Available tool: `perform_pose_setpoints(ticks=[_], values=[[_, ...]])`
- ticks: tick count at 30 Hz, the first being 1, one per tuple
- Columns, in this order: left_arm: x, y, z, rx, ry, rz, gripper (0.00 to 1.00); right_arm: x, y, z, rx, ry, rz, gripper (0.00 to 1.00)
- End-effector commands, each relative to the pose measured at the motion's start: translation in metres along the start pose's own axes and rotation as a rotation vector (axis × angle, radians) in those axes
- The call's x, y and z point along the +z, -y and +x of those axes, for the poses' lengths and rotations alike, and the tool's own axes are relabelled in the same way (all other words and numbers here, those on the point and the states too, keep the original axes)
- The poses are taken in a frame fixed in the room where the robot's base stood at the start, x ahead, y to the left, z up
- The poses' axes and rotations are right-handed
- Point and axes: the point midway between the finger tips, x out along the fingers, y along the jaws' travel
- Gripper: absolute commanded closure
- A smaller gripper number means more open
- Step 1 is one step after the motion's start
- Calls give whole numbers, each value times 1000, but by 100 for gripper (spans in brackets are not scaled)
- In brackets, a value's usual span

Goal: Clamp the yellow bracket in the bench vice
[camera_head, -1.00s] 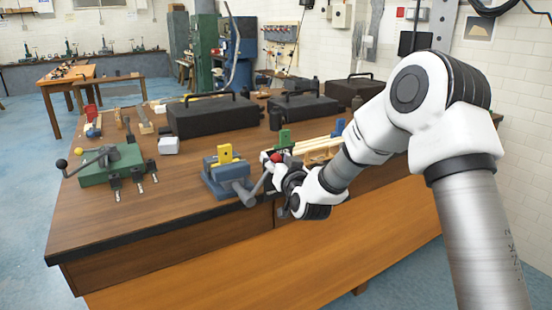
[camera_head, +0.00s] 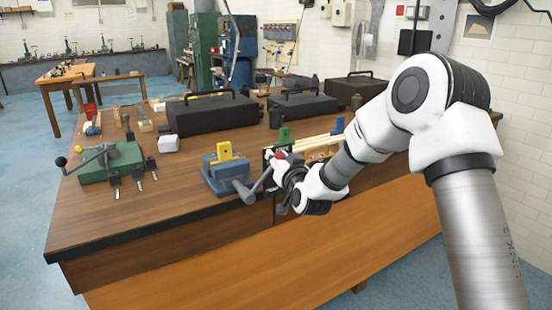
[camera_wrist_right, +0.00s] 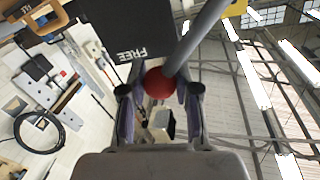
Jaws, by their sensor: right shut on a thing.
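The blue-grey bench vice (camera_head: 229,188) stands near the bench's front edge. The yellow bracket (camera_head: 225,150) sits upright between its jaws; whether they press on it I cannot tell. A yellow piece, likely the bracket, shows at the top edge of the right wrist view (camera_wrist_right: 237,6). The grey vice handle (camera_head: 262,180) slants up to a red ball knob (camera_wrist_right: 157,82). My right gripper (camera_head: 279,159) is shut on this knob, with a finger on each side of it in the right wrist view (camera_wrist_right: 158,92). My left gripper is not in view.
A green fixture (camera_head: 112,163) with a lever and a white block (camera_head: 169,144) stand to the left. Black cases (camera_head: 212,114) line the back. A dark panel marked FREE (camera_wrist_right: 115,40) is near the knob. The bench front left of the vice is clear.

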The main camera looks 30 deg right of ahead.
Motion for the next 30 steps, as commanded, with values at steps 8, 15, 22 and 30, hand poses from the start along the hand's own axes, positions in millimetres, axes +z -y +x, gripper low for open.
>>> perform_pose_setpoints(ticks=[8, 15, 22, 30], values=[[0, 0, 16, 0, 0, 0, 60, 17, -22, 4, 8, 35, 187, 100], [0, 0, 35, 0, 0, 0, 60, 40, -42, 7, 16, 77, 407, 100], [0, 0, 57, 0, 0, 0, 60, 66, -57, 9, 25, 120, 621, 100], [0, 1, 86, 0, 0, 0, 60, 97, -66, 9, 33, 168, 863, 100]])
